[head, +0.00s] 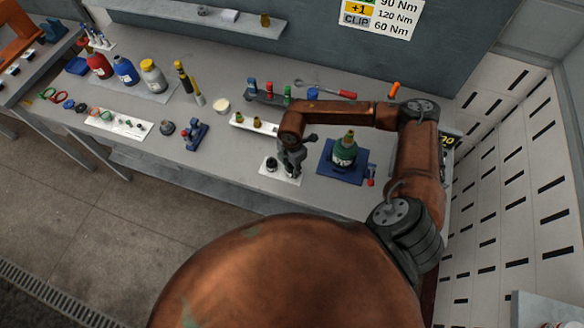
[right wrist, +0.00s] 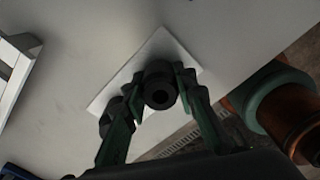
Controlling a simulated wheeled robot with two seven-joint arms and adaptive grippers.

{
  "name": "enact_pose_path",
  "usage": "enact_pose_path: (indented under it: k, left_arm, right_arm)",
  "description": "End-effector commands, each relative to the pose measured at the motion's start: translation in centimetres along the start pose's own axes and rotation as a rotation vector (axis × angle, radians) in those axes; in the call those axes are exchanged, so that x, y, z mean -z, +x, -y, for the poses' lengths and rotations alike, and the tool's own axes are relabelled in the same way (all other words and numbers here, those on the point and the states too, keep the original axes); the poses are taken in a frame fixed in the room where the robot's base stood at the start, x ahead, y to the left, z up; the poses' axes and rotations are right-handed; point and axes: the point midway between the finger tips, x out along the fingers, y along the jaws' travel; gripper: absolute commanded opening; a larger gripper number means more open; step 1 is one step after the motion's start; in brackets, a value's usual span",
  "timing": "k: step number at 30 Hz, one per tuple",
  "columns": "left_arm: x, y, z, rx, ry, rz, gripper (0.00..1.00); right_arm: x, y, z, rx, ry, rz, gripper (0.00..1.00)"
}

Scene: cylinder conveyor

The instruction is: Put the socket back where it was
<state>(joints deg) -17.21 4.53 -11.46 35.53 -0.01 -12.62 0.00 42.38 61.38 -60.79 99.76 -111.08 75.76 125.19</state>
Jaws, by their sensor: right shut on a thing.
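My right gripper (head: 290,168) points down over a small white plate (head: 288,178) near the front edge of the bench. In the right wrist view the gripper (right wrist: 160,98) is shut on a black round socket (right wrist: 160,84) with a hole in its end. The white plate (right wrist: 182,60) lies beneath it; whether the held socket touches the plate, I cannot tell. Another black socket (head: 271,163) stands on the plate, just left of the gripper. In the right wrist view it is partly hidden behind the left finger. My left gripper is not in view.
A green bottle-shaped part (head: 344,150) stands on a blue base (head: 327,172) close to the right of my gripper. A white strip (head: 240,122) with small parts lies behind. A blue tool (head: 196,134) stands left; bench between is clear.

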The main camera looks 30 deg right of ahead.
Motion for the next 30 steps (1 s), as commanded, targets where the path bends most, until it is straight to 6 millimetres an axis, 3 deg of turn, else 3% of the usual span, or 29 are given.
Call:
enact_pose_path:
  k: [11, 12, 18, 30]
  left_arm:
    - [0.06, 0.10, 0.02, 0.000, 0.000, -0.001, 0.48]
    - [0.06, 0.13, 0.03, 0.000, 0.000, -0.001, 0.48]
    - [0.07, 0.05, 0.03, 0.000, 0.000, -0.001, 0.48]
    - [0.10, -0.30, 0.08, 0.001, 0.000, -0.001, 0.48]
  right_arm:
    - [-0.01, 0.70, -0.08, -0.002, 0.001, 0.000, 0.00]
    - [-0.01, 0.77, -0.07, -0.002, 0.001, 0.000, 0.26]
    - [-0.01, 0.65, -0.08, -0.002, 0.001, 0.000, 0.40]
    - [-0.02, 0.10, -0.10, -0.003, 0.001, 0.001, 0.43]
